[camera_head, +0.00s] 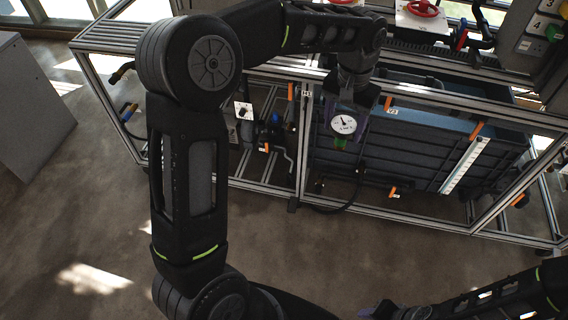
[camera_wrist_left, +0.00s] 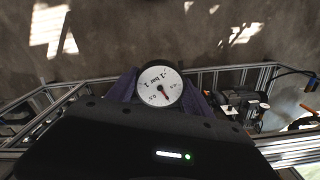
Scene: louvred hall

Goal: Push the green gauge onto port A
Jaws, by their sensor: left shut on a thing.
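In the left wrist view the dial (camera_wrist_left: 160,88) sits between the purple fingers and appears upside down. I cannot make out port A. My right gripper (camera_head: 388,310) is at the bottom edge, far from the gauge; its jaws are too dark and cropped to read.
A metal-profile frame (camera_head: 303,150) holds a large blue-grey tank (camera_head: 420,150). Valves and pipes (camera_head: 270,130) stand left of it, orange tags hang around, and a red handwheel (camera_head: 425,8) is on top. A numbered panel (camera_head: 540,30) is at upper right. The floor in front is clear.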

